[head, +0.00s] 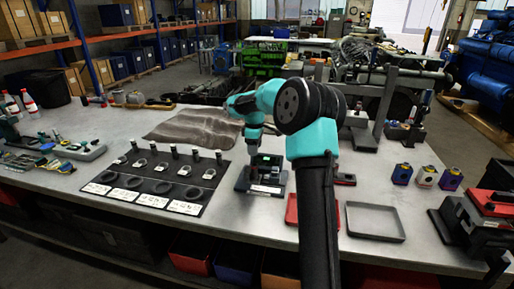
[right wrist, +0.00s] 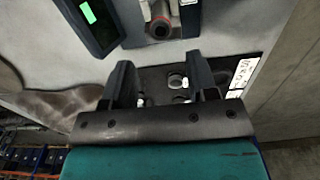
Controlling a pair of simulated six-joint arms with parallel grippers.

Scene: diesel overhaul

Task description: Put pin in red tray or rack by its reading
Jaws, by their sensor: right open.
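My right gripper (head: 253,147) is above a dark gauge stand (head: 264,186) at the middle of the bench. In the right wrist view its jaws (right wrist: 162,69) are apart with nothing held between them. A green-lit display (right wrist: 88,12) and a fixture with a round reddish-grey part (right wrist: 160,27) show ahead of the fingers; whether this part is the pin I cannot tell, and the reading is not legible. A black rack mat (head: 150,186) carries several upright dark pins (head: 174,152), rings and white label cards. The red tray (head: 291,211) is partly hidden by my right arm. My left gripper is not seen.
A grey tray (head: 375,222) lies right of my right arm. Small coloured blocks (head: 425,176) and a red-and-black box (head: 485,215) stand at the right. A brown cloth (head: 195,128) lies behind the mat. Tools (head: 60,148) and bottles crowd the left end.

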